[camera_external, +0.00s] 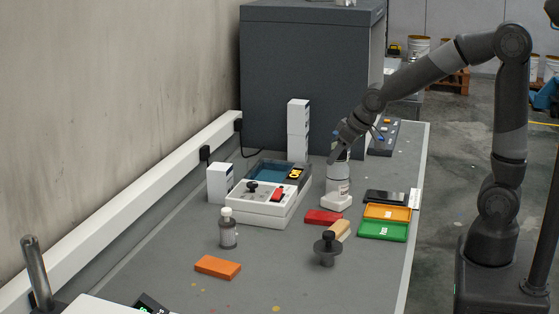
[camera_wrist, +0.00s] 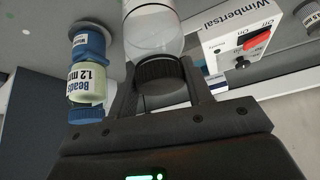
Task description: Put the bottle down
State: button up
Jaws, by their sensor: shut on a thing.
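The bottle (camera_external: 338,180) is clear with a pale label and hangs upright below my gripper (camera_external: 340,154). In the wrist view its translucent body (camera_wrist: 152,28) and black ribbed cap (camera_wrist: 160,74) show, with my fingers shut on the cap from both sides. The bottle's lower end is at a small white block (camera_external: 336,202) on the grey bench (camera_external: 275,270); I cannot tell whether they touch.
A white device (camera_external: 262,208) with a red switch stands left of the held bottle. Red (camera_external: 323,217), orange (camera_external: 387,212) and green (camera_external: 383,231) pieces lie nearby, with a black knobbed weight (camera_external: 327,252). The wrist view shows a beads jar (camera_wrist: 86,84). The front bench has free room.

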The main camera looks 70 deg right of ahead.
jog(key=shift+f, duration=0.15)
jog(key=o, duration=1.3)
jog(key=shift+o, duration=0.2)
jog(key=v, duration=1.2)
jog(key=s+a+f+n, duration=0.1)
jog(key=s+a, duration=0.2)
jog(key=s, duration=0.5)
jog(key=s+a+f+n+y, duration=0.1)
jog(key=s+a, duration=0.2)
jog(key=s, duration=0.6)
jog(key=shift+f+n, duration=0.35)
jog(key=shift+n, duration=0.05)
